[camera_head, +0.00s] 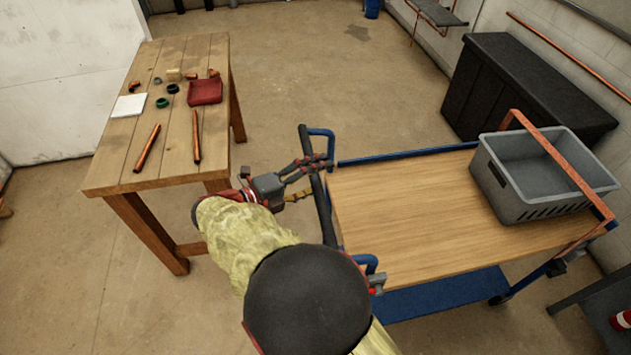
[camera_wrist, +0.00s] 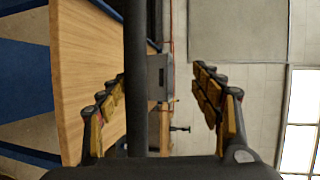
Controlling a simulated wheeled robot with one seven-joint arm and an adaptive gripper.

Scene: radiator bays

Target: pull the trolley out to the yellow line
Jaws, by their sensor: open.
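The trolley (camera_head: 400,215) has a wooden top, a blue frame and a lower blue shelf. It stands right of centre in the head view, and its wooden top (camera_wrist: 85,70) shows in the wrist view. Its black handle bar (camera_head: 325,212) is at the trolley's left end. My gripper (camera_head: 310,178) is at this bar, with its fingers open on either side. In the wrist view the bar (camera_wrist: 137,70) runs between the spread fingers of my gripper (camera_wrist: 160,85), closer to the left finger. The yellow line is not in view.
A grey crate (camera_head: 520,205) stands on the trolley, with a copper-coloured bar across it. A wooden table (camera_head: 175,125) with small parts and copper pipes is on the left. A black chest (camera_head: 520,85) is against the right wall. The floor (camera_head: 300,65) behind is mostly clear.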

